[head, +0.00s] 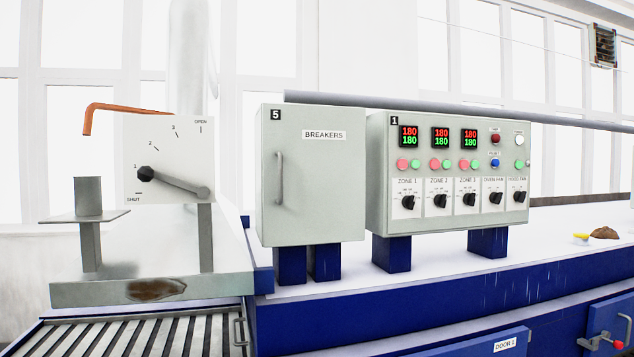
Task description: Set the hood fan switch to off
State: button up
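The hood fan switch (519,196) is a black rotary knob under the label HOOD FAN. It is the rightmost knob in the bottom row of the grey control box (380,190) marked 1. Its pointer looks tilted to the upper right, but its position marks are too small to read. The oven fan switch (495,197) is just to its left. A green lamp (519,163) and a white lamp (519,140) sit above the hood fan switch. My gripper is not in view.
A closed breaker cabinet (310,185) marked 5 stands left of the control box. Further left are a lever dial (168,165) and an orange bent rod (125,106). A yellow-handled tool (581,237) and a brown lump (604,232) lie on the white top at right.

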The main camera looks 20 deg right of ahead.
aim_at(519, 196)
jog(key=z, duration=1.6)
jog(key=i+l, duration=0.2)
jog(key=i, duration=0.1)
